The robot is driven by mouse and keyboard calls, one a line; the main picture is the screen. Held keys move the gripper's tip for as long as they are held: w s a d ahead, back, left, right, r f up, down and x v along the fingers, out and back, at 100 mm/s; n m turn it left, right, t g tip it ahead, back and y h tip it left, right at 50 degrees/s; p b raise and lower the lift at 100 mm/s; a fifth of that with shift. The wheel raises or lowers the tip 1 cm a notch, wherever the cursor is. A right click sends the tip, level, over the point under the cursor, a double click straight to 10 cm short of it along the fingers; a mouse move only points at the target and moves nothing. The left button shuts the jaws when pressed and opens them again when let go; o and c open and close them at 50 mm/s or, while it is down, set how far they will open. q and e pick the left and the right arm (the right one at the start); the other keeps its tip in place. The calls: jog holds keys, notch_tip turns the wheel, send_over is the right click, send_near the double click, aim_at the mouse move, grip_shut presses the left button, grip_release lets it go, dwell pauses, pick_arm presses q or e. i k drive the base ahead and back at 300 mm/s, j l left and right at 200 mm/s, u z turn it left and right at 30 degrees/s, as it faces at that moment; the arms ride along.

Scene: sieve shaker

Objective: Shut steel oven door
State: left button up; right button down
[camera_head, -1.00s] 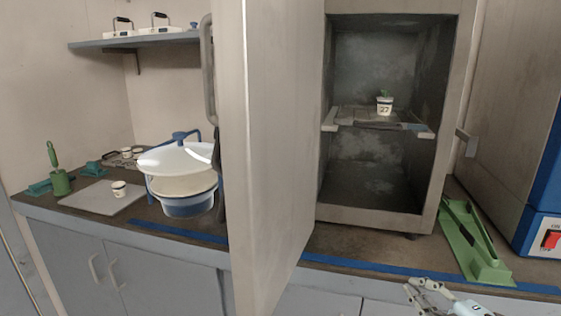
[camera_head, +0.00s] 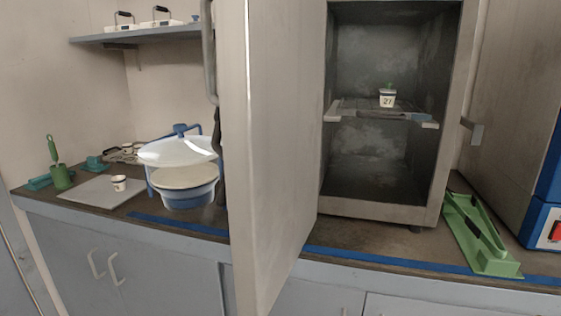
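The steel oven (camera_head: 390,212) stands on the bench right of the middle, with its inside open to view. Its steel door (camera_head: 282,150) stands wide open, swung out toward me, and hides part of the bench behind it. The door's long handle (camera_head: 208,60) shows at the door's left edge. A small cup marked 27 (camera_head: 387,100) sits on the oven's shelf (camera_head: 350,108). A latch piece (camera_head: 472,130) sticks out at the oven's right side. Neither of my grippers shows in this view.
A green rack (camera_head: 478,235) lies on the bench right of the oven, beside a blue and beige machine (camera_head: 542,220). Left of the door are a blue-white sieve bowl (camera_head: 188,195), a grey board (camera_head: 92,192) and a small cup (camera_head: 119,183). A shelf (camera_head: 130,40) hangs above.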

aim_at(270, 54)
jog(key=i+j+z, duration=0.2)
jog(key=j+z, duration=0.15)
jog(key=j, duration=0.15)
jog(key=i+j+z, duration=0.1)
jog(key=j+z, duration=0.25)
jog(key=j, duration=0.15)
jog(key=j+z, duration=0.35)
jog(key=j, duration=0.15)
jog(key=i, duration=0.05)
